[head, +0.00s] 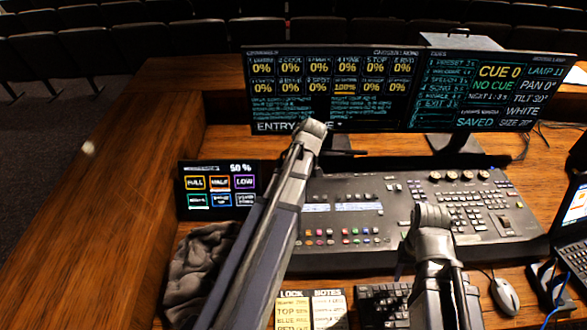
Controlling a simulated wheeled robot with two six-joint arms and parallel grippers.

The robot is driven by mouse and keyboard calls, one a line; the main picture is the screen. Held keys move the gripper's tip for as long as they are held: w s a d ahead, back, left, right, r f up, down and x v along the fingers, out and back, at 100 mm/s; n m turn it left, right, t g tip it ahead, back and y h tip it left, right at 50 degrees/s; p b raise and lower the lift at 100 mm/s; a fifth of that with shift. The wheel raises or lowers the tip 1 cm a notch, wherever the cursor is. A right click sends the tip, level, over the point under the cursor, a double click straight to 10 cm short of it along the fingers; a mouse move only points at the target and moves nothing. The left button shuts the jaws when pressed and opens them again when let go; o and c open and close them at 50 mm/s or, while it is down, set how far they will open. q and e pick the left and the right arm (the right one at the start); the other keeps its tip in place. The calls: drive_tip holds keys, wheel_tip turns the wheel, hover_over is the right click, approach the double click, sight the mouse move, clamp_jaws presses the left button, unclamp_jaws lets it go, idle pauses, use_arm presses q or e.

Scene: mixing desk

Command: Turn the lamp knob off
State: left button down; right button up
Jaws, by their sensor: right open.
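The mixing desk (330,232) stands in the middle of the wooden desktop. A row of several dark round knobs (452,176) sits at its upper right. Their labels are too small to read, so I cannot tell which is the lamp knob. The right monitor (490,95) reads "LAMP 11". My right gripper (432,216) is open at the end of the arm coming up from the bottom, below and left of the knobs, over the desk's lower part. It looks empty and apart from the knobs. My left arm rises past the desk's left side; its fingers cannot be made out.
The left monitor (325,85) stands behind the mixing desk. A small touchscreen (217,186) is at the left, above a crumpled grey cloth (198,262). Note cards (292,308), a keyboard (378,306), a mouse (505,296) and a laptop (573,240) line the front and right.

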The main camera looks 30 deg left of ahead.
idle(0.4)
use_arm(q)
drive_tip(key=c, duration=0.7)
unclamp_jaws()
drive_tip(key=p+v, duration=0.7)
drive_tip(key=shift+d+r, duration=0.15)
drive_tip(key=shift+r, duration=0.25)
use_arm(e)
wheel_tip(320, 180, up, 7)
